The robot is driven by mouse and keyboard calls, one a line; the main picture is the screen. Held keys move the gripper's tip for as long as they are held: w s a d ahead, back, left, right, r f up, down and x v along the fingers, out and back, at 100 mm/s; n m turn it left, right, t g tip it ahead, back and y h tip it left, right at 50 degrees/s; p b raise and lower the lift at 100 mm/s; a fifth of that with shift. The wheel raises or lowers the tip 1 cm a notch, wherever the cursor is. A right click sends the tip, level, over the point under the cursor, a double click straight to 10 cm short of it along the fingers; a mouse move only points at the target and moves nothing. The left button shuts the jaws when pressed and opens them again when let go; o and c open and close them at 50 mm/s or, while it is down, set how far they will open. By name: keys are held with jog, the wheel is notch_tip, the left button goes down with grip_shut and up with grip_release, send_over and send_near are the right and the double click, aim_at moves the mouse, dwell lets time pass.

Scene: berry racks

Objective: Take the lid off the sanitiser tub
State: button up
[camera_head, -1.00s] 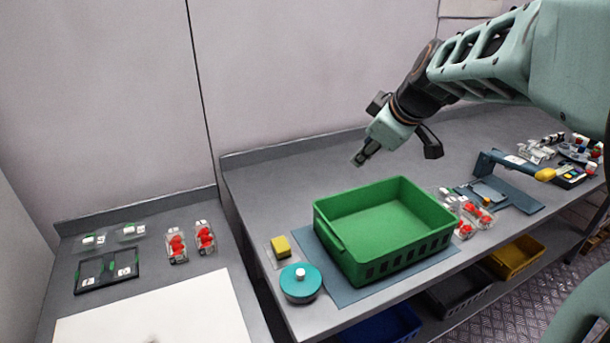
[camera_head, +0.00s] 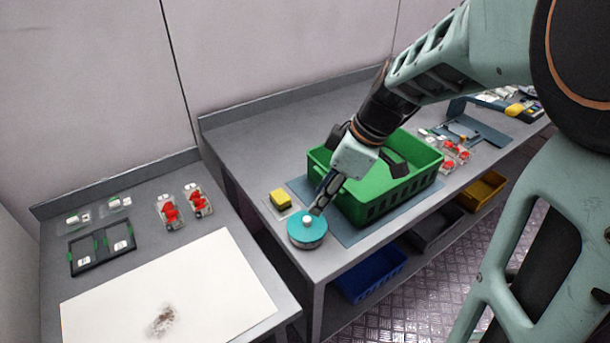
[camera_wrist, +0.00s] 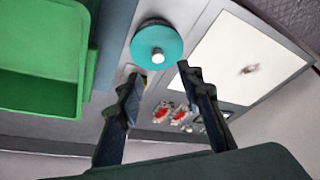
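The sanitiser tub is a round tub with a teal lid (camera_head: 307,228) and a white knob (camera_head: 307,218) on top. It stands near the front left corner of the grey bench. In the wrist view the teal lid (camera_wrist: 157,46) with its knob lies beyond my fingertips. The lid sits flat on the tub. My gripper (camera_head: 318,208) is close above the tub, reaching down from the upper right. In the wrist view my gripper (camera_wrist: 160,72) has its two fingers apart with nothing between them, and the knob stands ahead of the gap.
A green crate (camera_head: 380,207) stands right beside the tub, under my forearm. A yellow sponge (camera_head: 280,198) lies behind the tub. A white board (camera_head: 170,290) lies on the left bench, with berry punnets (camera_head: 168,210) behind it. The bench's back left is clear.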

aim_at(307, 219)
jog(key=shift+x, duration=4)
jog(key=shift+w+d, duration=0.1)
jog(key=shift+d, duration=0.05)
grip_shut()
